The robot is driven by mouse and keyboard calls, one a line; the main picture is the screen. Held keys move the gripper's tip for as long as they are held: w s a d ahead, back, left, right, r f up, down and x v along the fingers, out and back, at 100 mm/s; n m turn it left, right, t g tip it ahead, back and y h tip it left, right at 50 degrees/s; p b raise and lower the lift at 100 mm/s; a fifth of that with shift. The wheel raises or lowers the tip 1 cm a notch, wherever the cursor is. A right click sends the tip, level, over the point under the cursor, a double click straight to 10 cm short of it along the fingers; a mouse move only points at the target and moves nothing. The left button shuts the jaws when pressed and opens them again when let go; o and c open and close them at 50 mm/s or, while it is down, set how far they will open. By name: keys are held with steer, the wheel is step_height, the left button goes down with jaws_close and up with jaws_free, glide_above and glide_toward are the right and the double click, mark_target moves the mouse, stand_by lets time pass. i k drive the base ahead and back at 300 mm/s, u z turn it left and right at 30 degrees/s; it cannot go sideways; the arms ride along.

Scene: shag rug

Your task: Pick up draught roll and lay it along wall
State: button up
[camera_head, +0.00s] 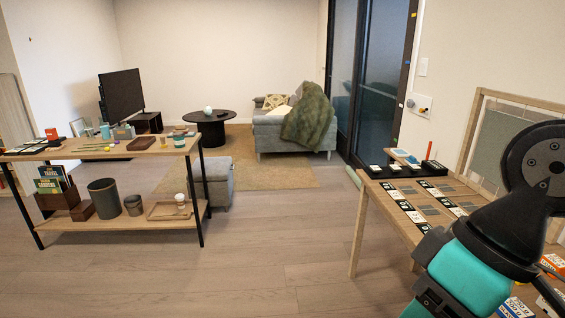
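A pale green roll (353,177), which looks like the draught roll, lies on the floor near the foot of the dark-framed glass door. Only a short length of it shows; the rest seems hidden behind the right-hand table. The wall (445,60) runs to the right of the glass door. My arm crosses the right side of the view in front of the table, with a black joint and a teal link. My gripper's fingers do not show in the view.
The right-hand table (388,222) carries cards, trays and small boxes. A two-tier shelf (115,150) with cups and books stands at left. A grey sofa (270,135) with a green throw (309,118) and a round black table (210,118) stand behind. The central wooden floor (265,245) is clear.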

mark_target(353, 175)
steer(key=u, duration=0.55)
steer(key=i, duration=4.15)
steer(key=z, duration=1)
steer(key=i, duration=1.9)
steer(key=z, duration=0.6)
steer(key=i, duration=2.75)
steer(key=z, duration=0.7)
